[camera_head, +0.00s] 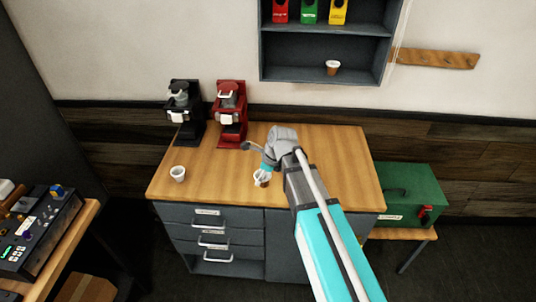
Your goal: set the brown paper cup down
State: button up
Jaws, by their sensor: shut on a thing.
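A small brown paper cup (261,181) with pale parts at its top shows at the end of my arm, over the front middle of the wooden counter (310,195). My gripper (262,172) is shut on it from above and hides part of it. The cup looks roughly upright. I cannot tell whether its base touches the counter top.
A white cup (178,173) stands at the counter's front left. A black brewer (184,113) and a red brewer (230,115) stand at the back left. Another brown cup (332,68) sits on the wall shelf. The counter's right side is bare. A green box (405,195) is beyond it.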

jog(key=shift+w+a+r+m+t+y, duration=0.1)
jog(key=shift+a+r+m+t+y, duration=0.15)
jog(key=shift+a, duration=0.3)
jog(key=shift+a+r+m+t+y, duration=0.15)
jog(key=shift+a+r, duration=0.15)
jog(key=shift+a, duration=0.25)
jog(key=w+f+b, duration=0.3)
jog(key=w, duration=0.1)
jog(key=w+f+b, duration=0.3)
jog(key=w, duration=0.1)
jog(key=w+f+b, duration=0.3)
jog(key=w, duration=0.2)
jog(key=shift+w+d, duration=0.1)
jog(key=shift+d, duration=0.05)
jog(key=shift+f, duration=0.1)
jog(key=shift+w+f+b, duration=0.35)
jog(key=shift+f+b, duration=1.6)
